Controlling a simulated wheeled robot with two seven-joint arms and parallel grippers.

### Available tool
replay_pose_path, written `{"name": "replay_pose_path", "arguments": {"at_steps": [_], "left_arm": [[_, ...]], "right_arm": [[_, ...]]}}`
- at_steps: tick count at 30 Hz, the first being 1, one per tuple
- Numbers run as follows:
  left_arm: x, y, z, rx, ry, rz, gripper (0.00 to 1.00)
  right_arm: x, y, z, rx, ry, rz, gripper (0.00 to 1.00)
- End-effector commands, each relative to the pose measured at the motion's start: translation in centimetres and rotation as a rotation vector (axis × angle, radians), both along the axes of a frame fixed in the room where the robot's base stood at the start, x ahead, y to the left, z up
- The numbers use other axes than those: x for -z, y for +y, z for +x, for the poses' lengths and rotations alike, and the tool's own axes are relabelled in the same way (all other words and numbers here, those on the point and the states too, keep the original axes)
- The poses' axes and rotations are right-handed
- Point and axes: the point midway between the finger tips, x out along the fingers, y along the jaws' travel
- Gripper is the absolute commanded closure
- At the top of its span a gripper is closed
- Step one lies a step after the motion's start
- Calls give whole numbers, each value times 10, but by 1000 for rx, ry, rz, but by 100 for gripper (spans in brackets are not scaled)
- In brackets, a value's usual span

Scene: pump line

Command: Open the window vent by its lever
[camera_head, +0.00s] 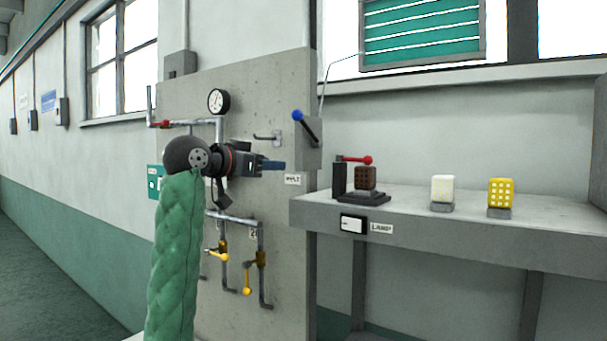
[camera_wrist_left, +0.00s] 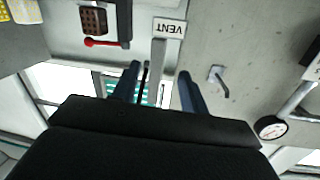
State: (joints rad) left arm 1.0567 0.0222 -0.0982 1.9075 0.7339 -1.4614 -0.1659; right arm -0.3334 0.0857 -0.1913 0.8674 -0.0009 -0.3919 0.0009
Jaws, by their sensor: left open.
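The vent lever (camera_head: 306,122), a dark bar with a blue knob, tilts up and left from a grey box (camera_head: 308,157) at the panel's right edge. A VENT label (camera_head: 292,179) is below it and shows upside down in the left wrist view (camera_wrist_left: 170,28). The green-slatted window vent (camera_head: 424,32) is at upper right, with a thin rod (camera_head: 323,85) running towards it from the box. My left gripper (camera_head: 275,166) is open and empty, below and left of the knob. In the left wrist view a thin dark bar shows between its fingers (camera_wrist_left: 158,88); whether they surround it is unclear.
The concrete panel (camera_head: 285,235) carries a gauge (camera_head: 218,101), a hook (camera_head: 267,137), pipes and yellow-handled valves. The bench (camera_head: 410,217) at right holds a red-levered device (camera_head: 365,178), a white block (camera_head: 442,188), and a yellow block (camera_head: 501,193). A lamp switch (camera_head: 353,224) is on its front.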

Motion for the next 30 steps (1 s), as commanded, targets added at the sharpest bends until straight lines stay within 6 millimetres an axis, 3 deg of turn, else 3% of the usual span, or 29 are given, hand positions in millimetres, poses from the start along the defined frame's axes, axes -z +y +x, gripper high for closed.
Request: {"name": "replay_pose_path", "arguments": {"at_steps": [1,3,9,17,22,30], "left_arm": [[-26,-3,-5,15,-28,-3,56],[-52,-6,-12,33,-55,-6,56],[-99,-12,-25,67,-105,-10,56],[-111,-20,-23,76,-116,-10,56],[-112,-34,-11,77,-113,-11,56],[-111,-60,14,76,-114,-10,56]], "right_arm": [[7,-2,-12,-1,8,-2,26],[15,-5,-24,-2,11,-2,26],[27,-10,-47,-5,17,-3,26],[26,-13,-65,-6,27,-4,26],[21,-18,-91,-5,44,-8,26],[-2,-18,-89,-5,41,-8,26]]}}
